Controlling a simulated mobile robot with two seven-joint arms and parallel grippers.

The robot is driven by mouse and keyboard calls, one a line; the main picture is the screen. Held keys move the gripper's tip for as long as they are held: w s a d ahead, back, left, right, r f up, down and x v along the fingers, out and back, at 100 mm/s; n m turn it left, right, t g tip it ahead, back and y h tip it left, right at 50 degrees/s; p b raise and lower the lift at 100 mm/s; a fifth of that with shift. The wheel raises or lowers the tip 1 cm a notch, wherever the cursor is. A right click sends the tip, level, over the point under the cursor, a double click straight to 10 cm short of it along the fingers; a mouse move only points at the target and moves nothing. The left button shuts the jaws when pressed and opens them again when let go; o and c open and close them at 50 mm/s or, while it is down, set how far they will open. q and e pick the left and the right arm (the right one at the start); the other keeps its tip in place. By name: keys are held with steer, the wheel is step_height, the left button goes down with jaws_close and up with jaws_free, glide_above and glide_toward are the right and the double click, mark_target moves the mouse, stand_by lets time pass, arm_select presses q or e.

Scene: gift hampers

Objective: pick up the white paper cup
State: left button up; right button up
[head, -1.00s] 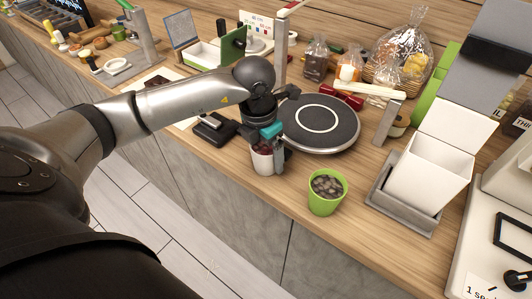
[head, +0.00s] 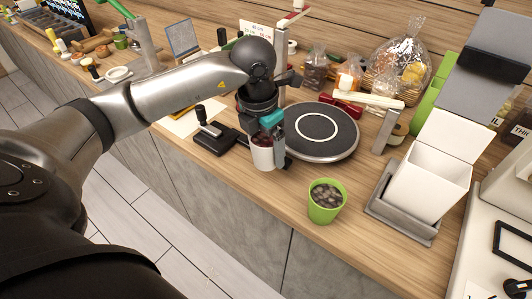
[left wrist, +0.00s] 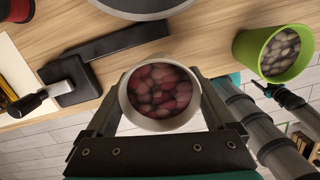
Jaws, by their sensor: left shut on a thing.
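The white paper cup (head: 263,158) is full of dark red and purple rounded pieces, seen from above in the left wrist view (left wrist: 160,92). My left gripper (head: 268,136) is shut on it, with one finger on each side of the cup in the left wrist view (left wrist: 160,106). The cup is upright near the counter's front edge and appears slightly above the counter. Its far side is partly hidden by the gripper in the head view.
A round dark turntable (head: 318,130) is just behind the cup. A green cup of grey pieces (head: 325,202) stands to the right. A black stamp-like device (head: 212,135) lies to the left. A white open box (head: 428,185) sits on a grey tray further right.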

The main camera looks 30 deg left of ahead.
arm_select(q)
step_height(320, 180, up, 15)
steer(key=p, duration=0.1)
steer(key=shift+p, duration=0.35)
stand_by(0.6)
stand_by(0.4)
steer(key=o, duration=1)
steer(key=c, duration=1)
